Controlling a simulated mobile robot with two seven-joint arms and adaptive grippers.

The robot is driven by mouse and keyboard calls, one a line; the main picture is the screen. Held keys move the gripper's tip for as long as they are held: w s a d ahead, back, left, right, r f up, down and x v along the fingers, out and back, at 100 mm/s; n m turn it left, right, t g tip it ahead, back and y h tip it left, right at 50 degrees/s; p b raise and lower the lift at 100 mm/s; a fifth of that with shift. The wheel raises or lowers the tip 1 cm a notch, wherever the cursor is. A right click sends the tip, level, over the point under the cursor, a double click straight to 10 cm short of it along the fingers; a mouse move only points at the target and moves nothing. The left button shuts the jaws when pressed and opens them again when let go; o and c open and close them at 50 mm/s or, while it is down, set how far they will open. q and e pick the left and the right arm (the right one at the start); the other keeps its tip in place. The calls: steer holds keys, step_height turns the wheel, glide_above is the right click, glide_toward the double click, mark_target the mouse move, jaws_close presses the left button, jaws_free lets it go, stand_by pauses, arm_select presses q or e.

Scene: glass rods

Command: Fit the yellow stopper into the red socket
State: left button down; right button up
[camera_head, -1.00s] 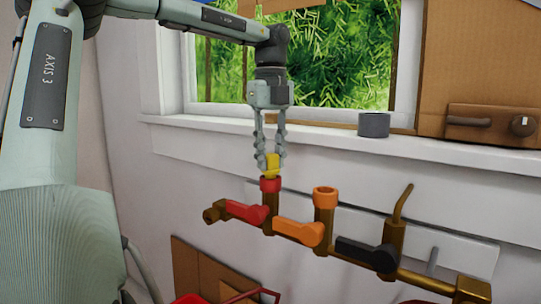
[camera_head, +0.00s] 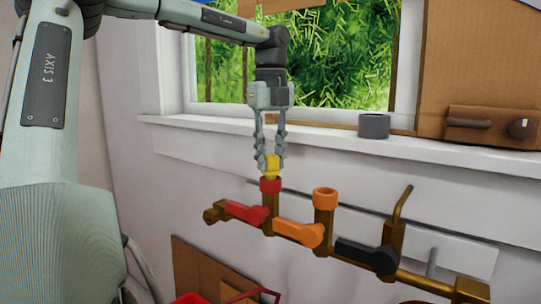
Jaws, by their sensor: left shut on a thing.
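The yellow stopper (camera_head: 271,170) is upright between the fingertips of my left gripper (camera_head: 271,162). The gripper points straight down and is shut on it. The stopper is directly over the red socket (camera_head: 271,185), the ring at the top of the left upright pipe. Its lower end meets the socket's rim; I cannot tell how deep it sits inside. My right gripper is not in view.
A brass pipe (camera_head: 285,228) runs along the wall with a red lever (camera_head: 246,212), an orange lever (camera_head: 300,232), an orange socket (camera_head: 325,197) and a black lever (camera_head: 366,254). A grey cylinder (camera_head: 374,126) stands on the white windowsill (camera_head: 455,150).

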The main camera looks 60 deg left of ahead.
mark_target(271, 154)
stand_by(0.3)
arm_select(q)
steer(key=shift+f+b, duration=0.4)
steer(key=shift+f, duration=0.2)
steer(key=c, duration=1.5)
jaws_free()
steer(key=shift+c, duration=0.2)
step_height(271, 154, up, 3)
steer(key=p, duration=0.2)
steer(key=shift+r+p, duration=0.15)
steer(key=shift+p, duration=0.2)
steer(key=shift+r, duration=3.85)
